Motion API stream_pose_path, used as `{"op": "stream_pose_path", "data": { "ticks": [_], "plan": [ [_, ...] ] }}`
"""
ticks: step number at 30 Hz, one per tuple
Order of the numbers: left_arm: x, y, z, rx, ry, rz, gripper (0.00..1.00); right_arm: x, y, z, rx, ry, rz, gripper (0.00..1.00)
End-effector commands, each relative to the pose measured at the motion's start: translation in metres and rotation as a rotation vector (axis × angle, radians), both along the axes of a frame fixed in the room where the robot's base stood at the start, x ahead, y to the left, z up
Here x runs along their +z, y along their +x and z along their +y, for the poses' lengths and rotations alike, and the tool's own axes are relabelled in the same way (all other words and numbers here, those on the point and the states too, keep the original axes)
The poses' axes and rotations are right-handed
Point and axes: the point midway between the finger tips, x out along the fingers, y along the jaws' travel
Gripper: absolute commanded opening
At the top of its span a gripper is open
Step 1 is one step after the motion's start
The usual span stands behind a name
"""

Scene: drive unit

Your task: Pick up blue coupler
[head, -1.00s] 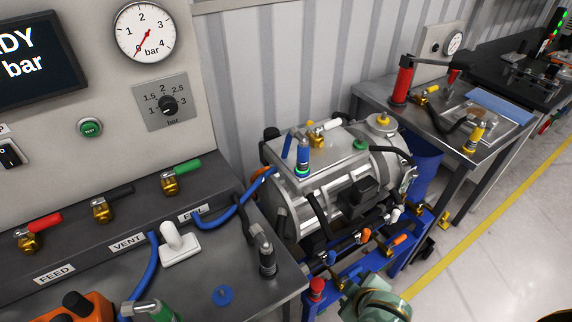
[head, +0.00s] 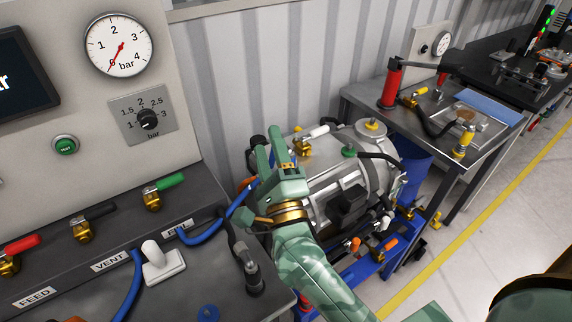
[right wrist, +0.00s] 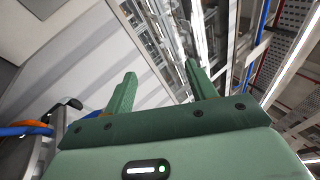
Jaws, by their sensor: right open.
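The blue coupler is not clearly visible now. It stood upright on top of the silver drive unit (head: 335,190) a second ago, and my right gripper now covers that spot. The blue hose (head: 240,208) runs from the bench up behind the gripper; a blue hose also shows at the left of the right wrist view (right wrist: 25,130). My right gripper (head: 271,142) is over the unit's near left end, its fingers pointing up and away in the picture. In the right wrist view its fingers (right wrist: 160,82) are apart with nothing between them. My left gripper is out of view.
A grey bench (head: 190,290) with a white T-handle (head: 160,262) and a dark hose fitting (head: 250,272) is at the left. A side table (head: 445,105) stands at the back right.

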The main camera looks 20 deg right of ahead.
Motion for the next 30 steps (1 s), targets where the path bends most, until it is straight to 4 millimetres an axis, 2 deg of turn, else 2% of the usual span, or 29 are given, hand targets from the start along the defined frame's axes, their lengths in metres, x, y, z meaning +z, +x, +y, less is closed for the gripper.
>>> {"op": "stream_pose_path", "data": {
  "ticks": [1, 2, 3, 6, 9, 12, 17, 24, 30],
  "plan": [
    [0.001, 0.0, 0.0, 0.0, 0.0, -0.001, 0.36, -0.002, 0.008, -0.015, -0.033, 0.232, -0.01, 0.56],
    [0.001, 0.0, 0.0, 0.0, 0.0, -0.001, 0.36, -0.008, 0.012, -0.025, -0.058, 0.383, -0.007, 0.56],
    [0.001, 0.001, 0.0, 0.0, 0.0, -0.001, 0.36, -0.02, 0.016, -0.034, -0.093, 0.575, 0.002, 0.56],
    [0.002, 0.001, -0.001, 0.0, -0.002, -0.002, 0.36, -0.058, 0.024, -0.044, -0.185, 0.976, 0.051, 0.56],
    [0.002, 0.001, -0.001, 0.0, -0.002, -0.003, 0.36, -0.091, 0.025, -0.038, -0.273, 1.255, 0.109, 0.56],
    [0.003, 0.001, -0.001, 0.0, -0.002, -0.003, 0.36, -0.113, 0.023, -0.03, -0.335, 1.41, 0.154, 0.56],
    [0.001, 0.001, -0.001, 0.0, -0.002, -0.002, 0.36, -0.128, 0.031, -0.033, -0.37, 1.476, 0.175, 0.56],
    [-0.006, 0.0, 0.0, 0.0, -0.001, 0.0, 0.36, -0.151, 0.073, -0.067, -0.371, 1.47, 0.173, 0.56],
    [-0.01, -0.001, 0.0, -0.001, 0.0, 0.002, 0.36, -0.164, 0.098, -0.085, -0.37, 1.472, 0.175, 0.56]
  ]
}}
